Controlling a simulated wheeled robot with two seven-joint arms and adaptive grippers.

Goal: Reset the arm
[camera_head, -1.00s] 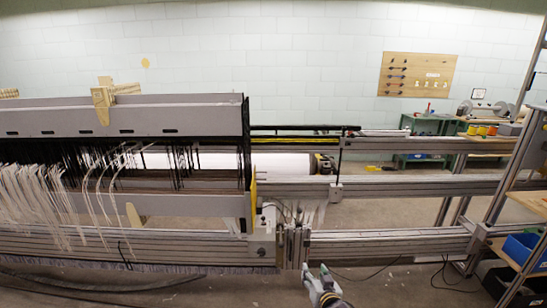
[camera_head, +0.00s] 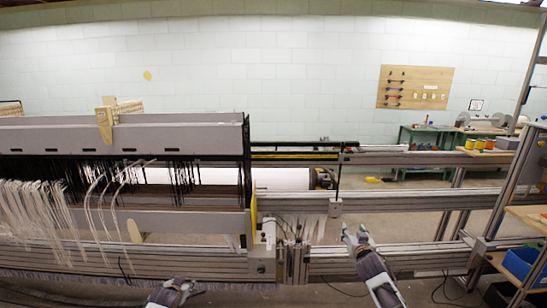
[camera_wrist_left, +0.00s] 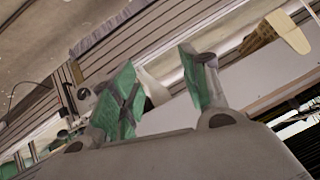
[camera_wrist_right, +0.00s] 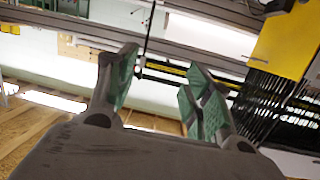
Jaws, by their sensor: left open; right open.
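My left gripper (camera_head: 182,286) is at the bottom edge of the head view, in front of the loom's lower rail. In the left wrist view its green-padded fingers (camera_wrist_left: 160,92) are spread, with nothing between them. My right gripper (camera_head: 355,232) is further right in the head view, in front of the lower rails. In the right wrist view its fingers (camera_wrist_right: 160,88) are apart and empty. The loom (camera_head: 120,136) fills the left half of the head view, with white threads (camera_head: 38,208) hanging at its front.
Metal rails (camera_head: 400,201) run right from the loom to an upright frame (camera_head: 508,185). Shelves there hold a blue bin (camera_head: 522,262). A green workbench (camera_head: 424,138) and a tool board (camera_head: 414,87) are at the back wall. Cables lie on the floor.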

